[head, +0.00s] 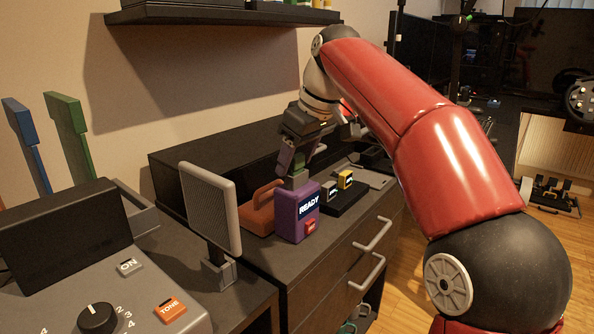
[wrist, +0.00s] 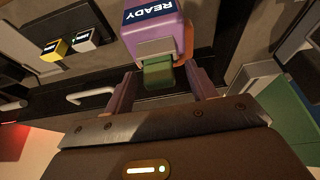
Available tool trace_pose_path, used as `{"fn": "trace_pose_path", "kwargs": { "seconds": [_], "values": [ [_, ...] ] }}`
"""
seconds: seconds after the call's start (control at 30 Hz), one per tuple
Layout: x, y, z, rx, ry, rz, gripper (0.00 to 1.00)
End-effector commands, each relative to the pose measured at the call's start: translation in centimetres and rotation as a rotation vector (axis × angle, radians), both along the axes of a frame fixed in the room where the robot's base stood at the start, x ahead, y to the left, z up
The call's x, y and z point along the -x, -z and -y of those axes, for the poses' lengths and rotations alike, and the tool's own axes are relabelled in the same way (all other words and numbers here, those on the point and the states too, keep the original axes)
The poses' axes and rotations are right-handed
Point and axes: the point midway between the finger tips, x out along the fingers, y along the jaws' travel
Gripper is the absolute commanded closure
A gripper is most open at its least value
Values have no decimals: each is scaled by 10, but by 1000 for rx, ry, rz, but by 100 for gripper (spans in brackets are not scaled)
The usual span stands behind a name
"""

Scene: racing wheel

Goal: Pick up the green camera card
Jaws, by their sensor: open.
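The green camera card (wrist: 158,76) sticks out of a grey slot piece at the back of the purple READY box (wrist: 152,28) in the wrist view. In the head view, the card (head: 297,181) is a small green block just behind the purple box (head: 296,212), partly hidden. My gripper (head: 301,163) is above it, pointing down. In the wrist view, my gripper's two purplish fingers (wrist: 161,84) are apart, with the card appearing between them. The fingers do not visibly grip it.
An orange handled block (head: 261,208) stands left of the purple box. A black tray (head: 344,202) with a white and a yellow block (head: 345,179) lies to its right. A grey upright panel (head: 210,208) stands nearer. A dark raised ledge runs behind along the wall.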

Motion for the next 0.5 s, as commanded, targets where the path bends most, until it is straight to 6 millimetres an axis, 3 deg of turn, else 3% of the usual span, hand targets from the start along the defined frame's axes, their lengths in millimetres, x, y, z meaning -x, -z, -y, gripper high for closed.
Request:
{"fn": "trace_pose_path", "kwargs": {
  "seconds": [0.13,0.5],
  "values": [
    [0,-1,0,0,0,0,44],
    [0,-1,0,-1,0,1,91]
  ]
}}
